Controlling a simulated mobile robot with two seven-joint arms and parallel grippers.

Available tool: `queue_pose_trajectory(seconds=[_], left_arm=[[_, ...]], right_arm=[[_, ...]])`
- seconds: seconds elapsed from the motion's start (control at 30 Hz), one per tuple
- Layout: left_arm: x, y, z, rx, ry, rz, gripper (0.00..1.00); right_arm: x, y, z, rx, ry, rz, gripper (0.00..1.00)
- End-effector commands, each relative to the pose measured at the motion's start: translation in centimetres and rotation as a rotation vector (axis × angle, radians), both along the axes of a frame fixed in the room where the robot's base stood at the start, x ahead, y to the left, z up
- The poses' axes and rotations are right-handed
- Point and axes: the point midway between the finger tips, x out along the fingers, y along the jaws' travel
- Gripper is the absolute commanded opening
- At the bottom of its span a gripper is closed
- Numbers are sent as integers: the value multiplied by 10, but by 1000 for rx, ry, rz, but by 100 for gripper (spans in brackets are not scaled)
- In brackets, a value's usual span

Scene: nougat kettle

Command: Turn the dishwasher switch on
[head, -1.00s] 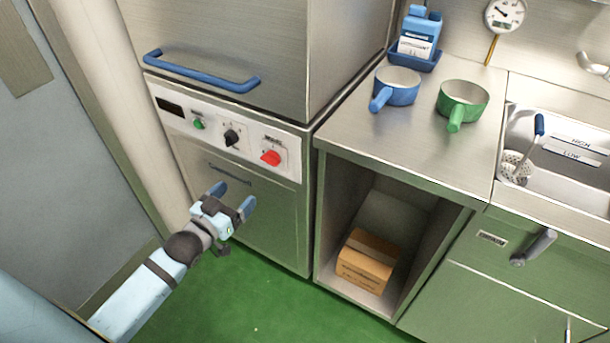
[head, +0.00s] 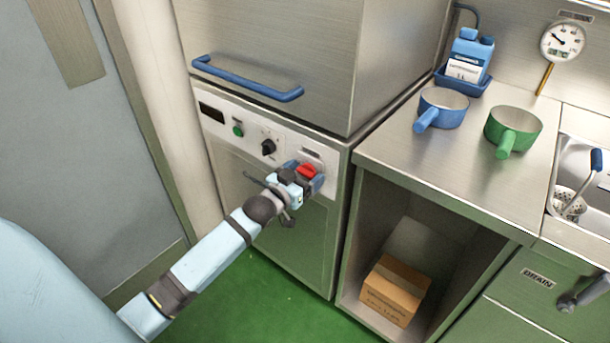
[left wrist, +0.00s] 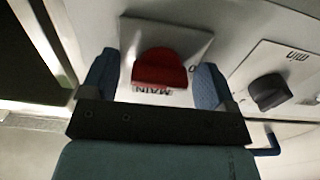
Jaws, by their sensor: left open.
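The dishwasher (head: 270,215) is a steel machine with a pale control panel below its blue handle bar. The red switch (head: 306,171) sits at the right end of that panel. In the left wrist view the red switch (left wrist: 160,70) is a knob on a plate labelled MAIN. My left gripper (head: 305,175) is at the panel with its blue fingers open. In the left wrist view one finger of the left gripper (left wrist: 157,82) is on each side of the red switch, with small gaps visible. My right gripper is not in view.
A black knob (head: 268,147) and a green button (head: 238,131) are left of the red switch. The blue handle bar (head: 246,82) is above the panel. The counter to the right holds a blue pan (head: 444,107) and a green pan (head: 514,131). A cardboard box (head: 394,291) sits below.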

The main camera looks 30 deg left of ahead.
Motion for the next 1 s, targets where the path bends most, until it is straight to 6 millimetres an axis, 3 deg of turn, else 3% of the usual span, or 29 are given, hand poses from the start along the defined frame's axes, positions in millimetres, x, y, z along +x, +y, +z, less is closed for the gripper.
queue_pose_trajectory(seconds=[0.3,0.53,1.0], left_arm=[[3,0,0,0,0,0,81],[3,0,0,0,0,0,31],[3,0,3,99,-6,0,32]], right_arm=[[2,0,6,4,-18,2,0],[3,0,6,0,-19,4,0],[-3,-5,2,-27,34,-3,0]])
